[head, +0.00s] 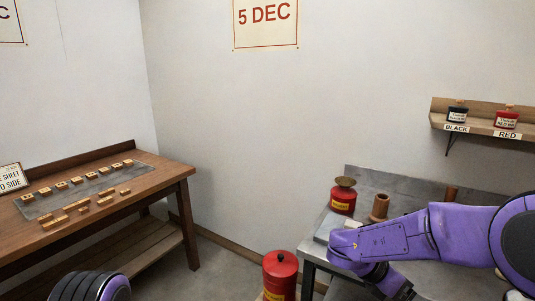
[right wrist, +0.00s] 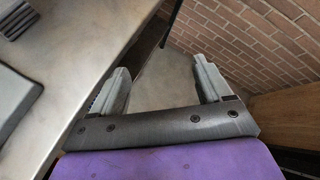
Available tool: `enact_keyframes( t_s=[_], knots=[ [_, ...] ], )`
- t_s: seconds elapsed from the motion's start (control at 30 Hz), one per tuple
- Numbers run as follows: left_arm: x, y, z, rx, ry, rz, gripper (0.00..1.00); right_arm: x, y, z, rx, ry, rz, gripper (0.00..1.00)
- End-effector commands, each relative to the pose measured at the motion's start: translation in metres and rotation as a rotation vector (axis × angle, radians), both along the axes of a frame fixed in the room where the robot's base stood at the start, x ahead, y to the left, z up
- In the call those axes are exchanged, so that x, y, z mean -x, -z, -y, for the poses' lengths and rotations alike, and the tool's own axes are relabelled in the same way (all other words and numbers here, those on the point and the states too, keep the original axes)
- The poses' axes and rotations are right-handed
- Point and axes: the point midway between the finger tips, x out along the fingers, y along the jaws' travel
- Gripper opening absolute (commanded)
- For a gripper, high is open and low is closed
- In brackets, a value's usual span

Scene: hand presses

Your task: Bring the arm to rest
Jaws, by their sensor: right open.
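My right arm reaches in from the right in the head view, over the grey metal table (head: 312,252). Its wrist bends down, and the gripper itself is low at the frame's bottom edge, largely hidden. In the right wrist view my right gripper (right wrist: 160,80) is open, with its two grey fingers wide apart and nothing between them. It hangs beside the edge of a grey metal tabletop (right wrist: 85,60), over the floor. A rounded purple and black part of my left arm shows at the bottom left of the head view; the left gripper is out of view.
Another red can (head: 280,274) stands low in front. A wooden bench (head: 165,181) with small blocks is at left. A wall shelf (head: 480,124) holds two ink bottles. Open floor lies between.

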Motion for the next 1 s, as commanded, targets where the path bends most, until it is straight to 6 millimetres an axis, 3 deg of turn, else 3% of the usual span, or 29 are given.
enact_keyframes(
  t_s=[0.17,0.27,0.37,0.4,0.53,0.57,0.63,0.73,1.0],
  knots=[
    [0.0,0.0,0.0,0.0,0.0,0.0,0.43,0.011,0.071,0.041,0.157,-0.513,-0.503,0.78],
    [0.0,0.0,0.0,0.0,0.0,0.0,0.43,0.028,0.131,0.053,0.243,-0.938,-0.953,0.78],
    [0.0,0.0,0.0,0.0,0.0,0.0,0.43,0.072,0.205,0.047,0.316,-1.477,-1.508,0.78],
    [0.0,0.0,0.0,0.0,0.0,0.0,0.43,0.096,0.23,0.04,0.34,-1.684,-1.701,0.78],
    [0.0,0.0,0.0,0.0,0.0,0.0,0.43,0.181,0.286,0.014,0.415,-2.271,-2.125,0.78],
    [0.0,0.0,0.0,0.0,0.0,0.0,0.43,0.198,0.293,0.009,-0.403,2.21,2.023,0.78],
    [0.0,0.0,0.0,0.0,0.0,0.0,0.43,0.231,0.303,-0.001,-0.386,2.093,1.829,0.78],
    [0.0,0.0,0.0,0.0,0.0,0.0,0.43,0.26,0.308,-0.01,-0.381,2.0,1.668,0.78],
    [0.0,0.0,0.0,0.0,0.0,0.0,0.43,0.267,0.31,-0.013,-0.386,1.971,1.619,0.78]
  ],
)
